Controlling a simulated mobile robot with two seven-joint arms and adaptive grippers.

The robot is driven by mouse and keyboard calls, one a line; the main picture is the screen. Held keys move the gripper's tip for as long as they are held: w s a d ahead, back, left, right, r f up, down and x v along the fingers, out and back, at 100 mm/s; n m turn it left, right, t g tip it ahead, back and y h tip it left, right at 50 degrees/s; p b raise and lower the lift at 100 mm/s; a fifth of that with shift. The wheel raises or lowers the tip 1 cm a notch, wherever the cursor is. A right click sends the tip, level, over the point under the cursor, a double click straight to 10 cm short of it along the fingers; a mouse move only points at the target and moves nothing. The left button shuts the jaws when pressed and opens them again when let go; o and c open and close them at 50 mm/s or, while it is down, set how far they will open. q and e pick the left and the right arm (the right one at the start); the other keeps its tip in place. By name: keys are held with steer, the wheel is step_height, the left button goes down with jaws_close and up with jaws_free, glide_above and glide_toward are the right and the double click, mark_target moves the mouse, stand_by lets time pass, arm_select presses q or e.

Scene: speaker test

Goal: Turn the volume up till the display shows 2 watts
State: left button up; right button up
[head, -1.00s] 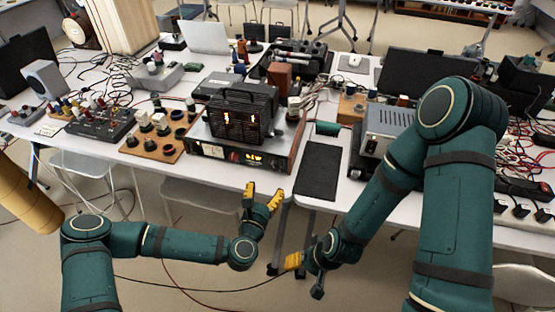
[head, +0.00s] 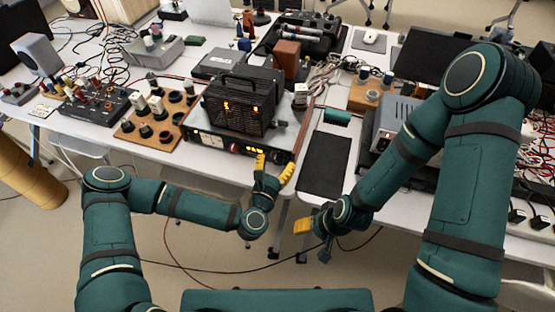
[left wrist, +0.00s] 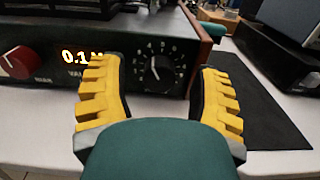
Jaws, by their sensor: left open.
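The amplifier (head: 195,136) is a dark unit with a wooden side, near the table's front edge. In the left wrist view its lit display (left wrist: 76,56) reads 0.1, with the unit letter partly hidden by my left finger. A black volume knob (left wrist: 160,69) with a white numbered scale sits right of the display. My left gripper (head: 274,165) is open and empty in front of the panel's right end. In the left wrist view its yellow fingers stand to either side of the knob, apart from it. My right gripper (head: 303,227) hangs low before the table; its opening is unclear.
A red knob (left wrist: 18,62) is at the left of the panel. A black caged device (head: 241,104) stands on the amplifier. A dark mat (head: 325,165) lies right of it. A wooden board with knobs (head: 152,128) stands on the left. The floor in front is mostly clear.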

arm_select(q)
jaws_close()
steer(key=shift+m, duration=0.3)
steer(key=m, duration=0.3)
steer(key=shift+r+m, duration=0.1)
steer(key=shift+m, duration=0.2)
steer(key=m+p, duration=0.1)
steer(key=m, duration=0.3)
steer(key=shift+d+m, duration=0.15)
steer(key=shift+m, duration=0.15)
steer(key=m+p, duration=0.1)
steer(key=m, duration=0.3)
steer(key=shift+m, duration=2.2)
steer(key=shift+f, duration=0.2)
